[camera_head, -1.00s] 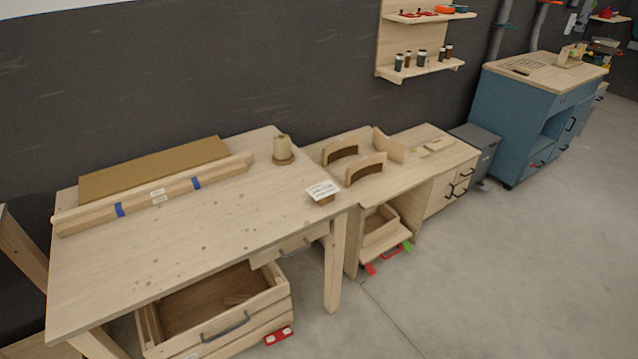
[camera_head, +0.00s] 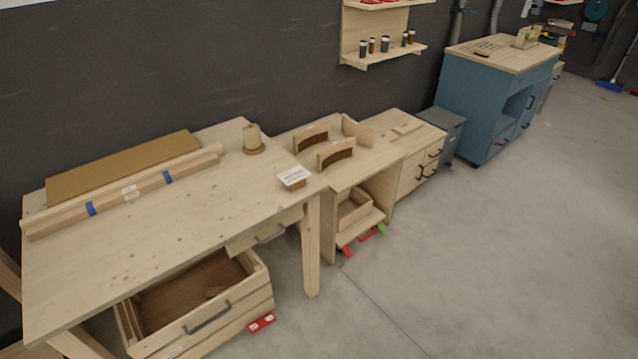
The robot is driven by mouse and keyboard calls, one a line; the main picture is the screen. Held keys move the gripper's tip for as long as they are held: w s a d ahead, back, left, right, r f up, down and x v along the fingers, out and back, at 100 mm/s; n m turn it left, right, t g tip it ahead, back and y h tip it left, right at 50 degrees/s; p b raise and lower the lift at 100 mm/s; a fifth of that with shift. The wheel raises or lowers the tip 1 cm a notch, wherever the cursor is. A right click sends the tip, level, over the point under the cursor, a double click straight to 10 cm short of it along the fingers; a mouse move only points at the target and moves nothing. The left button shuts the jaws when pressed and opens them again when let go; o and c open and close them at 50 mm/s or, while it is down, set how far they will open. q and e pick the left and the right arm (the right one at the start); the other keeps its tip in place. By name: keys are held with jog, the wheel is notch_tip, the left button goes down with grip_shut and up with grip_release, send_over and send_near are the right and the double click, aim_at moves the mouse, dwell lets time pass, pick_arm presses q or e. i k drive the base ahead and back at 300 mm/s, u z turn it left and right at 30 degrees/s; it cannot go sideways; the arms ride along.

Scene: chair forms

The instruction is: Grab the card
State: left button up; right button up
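A small white card (camera_head: 294,175) with dark print stands in a little wooden holder (camera_head: 295,185) at the right front corner of the wooden workbench (camera_head: 200,232). It leans back, and its text is too small to read. Neither of my grippers is in the head view.
A thread spool (camera_head: 252,139) and long taped wooden bars (camera_head: 125,192) lie on the bench. An open crate (camera_head: 205,315) is under it. Curved wooden forms (camera_head: 335,153) stand on the lower bench to the right. Floor at the right front (camera_head: 450,260) is clear.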

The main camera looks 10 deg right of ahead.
aim_at(290, 177)
jog(key=u, duration=0.1)
jog(key=k, duration=0.3)
jog(key=z, duration=1.85)
jog(key=i, duration=2.2)
jog(key=u, duration=1.35)
jog(key=i, duration=0.7)
jog(key=u, duration=0.8)
